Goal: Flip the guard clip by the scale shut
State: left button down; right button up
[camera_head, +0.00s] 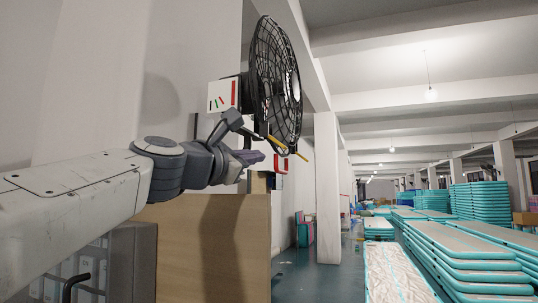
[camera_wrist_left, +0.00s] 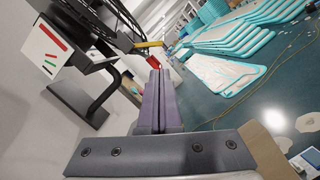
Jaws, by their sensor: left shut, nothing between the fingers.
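A fan with a round black wire guard (camera_head: 275,75) is mounted at the wall, and part of it shows in the left wrist view (camera_wrist_left: 72,22). A white panel with red, green and black marks (camera_head: 221,97), probably the scale, sits left of the guard; it shows in the left wrist view too (camera_wrist_left: 44,48). A yellow bar (camera_head: 277,142), apparently the clip, juts from the guard's lower edge; in the left wrist view it lies beyond my fingertips (camera_wrist_left: 150,44). My left gripper (camera_head: 261,157) is shut and empty, just below and left of the bar. My right gripper is out of view.
A dark bent bracket (camera_wrist_left: 92,100) stands beside the fan, left of my fingers. A brown wooden panel (camera_head: 205,245) stands below my left arm. Stacks of teal inflatable tracks (camera_head: 470,255) fill the hall on the right, with open floor between.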

aim_at(276, 141)
pick_arm(q)
jog(key=p+x, duration=0.3)
jog(key=x, duration=0.6)
jog(key=shift+s, duration=0.1)
